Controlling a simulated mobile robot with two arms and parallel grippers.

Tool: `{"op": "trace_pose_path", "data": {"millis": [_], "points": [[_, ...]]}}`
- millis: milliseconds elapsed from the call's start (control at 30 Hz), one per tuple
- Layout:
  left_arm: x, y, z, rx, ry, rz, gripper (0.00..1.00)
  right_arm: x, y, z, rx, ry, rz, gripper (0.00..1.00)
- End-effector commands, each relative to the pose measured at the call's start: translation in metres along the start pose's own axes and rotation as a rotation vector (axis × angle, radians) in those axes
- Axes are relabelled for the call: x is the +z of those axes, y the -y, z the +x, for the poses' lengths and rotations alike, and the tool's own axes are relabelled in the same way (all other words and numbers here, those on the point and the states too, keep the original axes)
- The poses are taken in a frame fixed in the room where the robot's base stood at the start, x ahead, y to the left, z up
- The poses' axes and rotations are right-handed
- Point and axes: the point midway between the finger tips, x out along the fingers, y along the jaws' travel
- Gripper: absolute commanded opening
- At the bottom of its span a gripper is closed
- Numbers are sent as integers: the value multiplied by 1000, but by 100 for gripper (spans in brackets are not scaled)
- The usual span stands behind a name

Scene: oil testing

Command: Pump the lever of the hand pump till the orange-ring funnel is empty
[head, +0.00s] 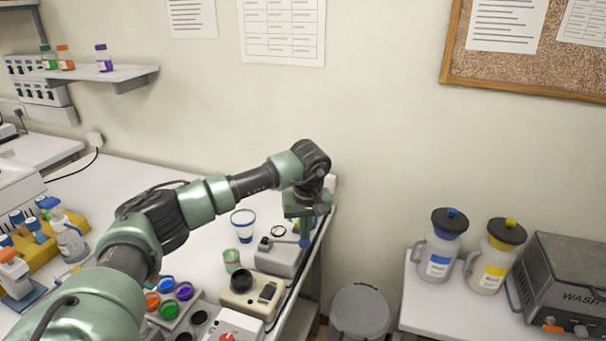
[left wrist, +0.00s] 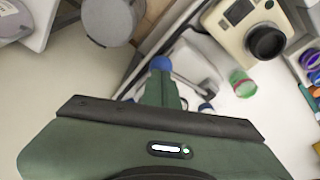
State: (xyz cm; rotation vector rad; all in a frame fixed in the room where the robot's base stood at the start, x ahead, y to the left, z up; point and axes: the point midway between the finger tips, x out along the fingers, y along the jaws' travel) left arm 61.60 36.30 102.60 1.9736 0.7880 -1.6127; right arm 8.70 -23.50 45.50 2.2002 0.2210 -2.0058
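The grey hand pump (head: 278,260) stands at the right end of the long white bench. Its lever (head: 283,241) is a thin rod with a blue ball knob (head: 305,243). The knob (left wrist: 160,63) also shows in the left wrist view. My left gripper (head: 305,234) points down at the knob from above. Its green fingers look shut together, with their tips at the knob; I see no knob between them. I cannot make out the orange-ring funnel; my gripper hides part of the pump's back. My right gripper is in neither view.
A grey bin (head: 360,312) is below the bench's right edge. Two jugs (head: 439,255) and a wash unit (head: 572,285) are on the right table.

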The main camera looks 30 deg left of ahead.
Motion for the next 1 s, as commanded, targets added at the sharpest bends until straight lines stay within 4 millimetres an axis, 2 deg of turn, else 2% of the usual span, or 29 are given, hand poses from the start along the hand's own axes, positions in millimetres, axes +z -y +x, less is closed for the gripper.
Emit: {"op": "trace_pose_path", "data": {"millis": [333, 733, 1000], "points": [[5, -2, 15, -2, 1, 0, 0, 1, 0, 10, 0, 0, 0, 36], [5, -3, 16, -2, 0, 0, 0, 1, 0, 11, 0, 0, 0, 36], [8, -4, 29, -3, 0, -1, 0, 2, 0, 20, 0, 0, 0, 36]]}}
